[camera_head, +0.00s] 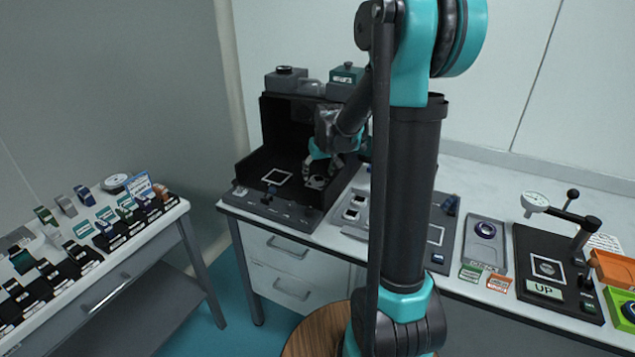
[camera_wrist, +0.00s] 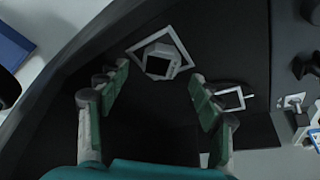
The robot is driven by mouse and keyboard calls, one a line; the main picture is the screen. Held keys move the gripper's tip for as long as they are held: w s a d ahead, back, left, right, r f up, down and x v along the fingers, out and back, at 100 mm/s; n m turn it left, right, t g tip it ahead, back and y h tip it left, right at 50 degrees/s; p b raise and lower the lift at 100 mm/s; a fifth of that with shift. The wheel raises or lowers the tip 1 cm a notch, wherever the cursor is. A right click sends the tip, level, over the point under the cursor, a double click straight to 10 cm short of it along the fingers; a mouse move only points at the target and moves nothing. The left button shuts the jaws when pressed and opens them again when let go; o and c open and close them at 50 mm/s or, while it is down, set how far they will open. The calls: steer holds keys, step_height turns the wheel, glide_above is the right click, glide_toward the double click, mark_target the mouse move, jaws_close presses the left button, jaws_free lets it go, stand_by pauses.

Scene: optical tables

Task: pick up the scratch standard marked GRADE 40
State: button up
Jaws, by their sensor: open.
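In the wrist view a small pale block with a dark top face (camera_wrist: 158,62) lies on the black floor, within a white square outline. A small label shows on its side, too small to read. It also shows as a small light piece in the black booth in the head view (camera_head: 317,182). My gripper (camera_head: 322,168) reaches into the booth above it. In the wrist view my gripper (camera_wrist: 157,80) is open and empty, with one finger on each side and the block just ahead of the fingertips. I cannot read GRADE 40 on anything.
The black booth (camera_head: 248,172) has walls around my gripper. A second white square outline (camera_wrist: 232,98) lies to the right in the wrist view. A side table (camera_head: 150,240) at left holds several small blocks and stands. A gauge stand (camera_head: 560,215) stands at right.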

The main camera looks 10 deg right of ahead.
steer(key=shift+x, duration=1.25)
steer(key=c, duration=1.3)
steer(key=shift+r, duration=0.1)
